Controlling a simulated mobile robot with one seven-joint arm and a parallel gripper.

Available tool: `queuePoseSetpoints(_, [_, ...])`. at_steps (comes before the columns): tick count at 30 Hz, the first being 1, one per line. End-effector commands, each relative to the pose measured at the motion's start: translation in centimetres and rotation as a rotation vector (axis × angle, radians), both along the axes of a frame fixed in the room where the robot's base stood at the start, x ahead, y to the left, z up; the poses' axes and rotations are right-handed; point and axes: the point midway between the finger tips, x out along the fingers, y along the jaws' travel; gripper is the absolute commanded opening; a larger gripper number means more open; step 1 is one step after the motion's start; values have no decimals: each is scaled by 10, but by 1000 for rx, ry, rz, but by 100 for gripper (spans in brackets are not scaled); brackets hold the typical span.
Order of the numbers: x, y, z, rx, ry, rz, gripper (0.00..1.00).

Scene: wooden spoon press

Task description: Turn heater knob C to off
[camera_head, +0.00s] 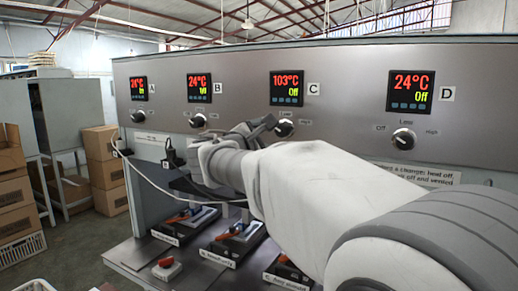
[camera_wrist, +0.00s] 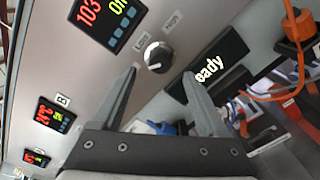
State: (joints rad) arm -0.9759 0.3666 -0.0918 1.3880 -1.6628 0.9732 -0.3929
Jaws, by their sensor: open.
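My gripper (camera_wrist: 160,76) is open and empty. In the head view my gripper (camera_head: 264,124) is beside the knob at its left, partly hidden by my arm. I cannot tell the knob's exact pointer direction.
Knobs A (camera_head: 138,116), B (camera_head: 198,120) and D (camera_head: 403,139) sit along the same panel. Below are press stations with orange handles (camera_head: 178,218) and a cable (camera_head: 150,183).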

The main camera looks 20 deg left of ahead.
Motion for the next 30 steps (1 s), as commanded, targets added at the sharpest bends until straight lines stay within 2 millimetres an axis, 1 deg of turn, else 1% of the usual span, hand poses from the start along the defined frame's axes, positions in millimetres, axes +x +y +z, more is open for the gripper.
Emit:
queuePoseSetpoints(1, [-14, 2, -2, 1, -1, 4, 76])
queuePoseSetpoints(9, [-80, 7, -1, 1, 0, 4, 76])
queuePoseSetpoints(12, [-99, 8, -1, 1, 0, 2, 76])
queuePoseSetpoints(15, [-114, 9, -1, 0, 1, 1, 76])
queuePoseSetpoints(18, [-123, 9, -1, -1, 1, 1, 76])
queuePoseSetpoints(21, [-128, 9, 0, -1, 0, -1, 76])
queuePoseSetpoints(30, [-128, 9, 0, -1, 0, -1, 76])
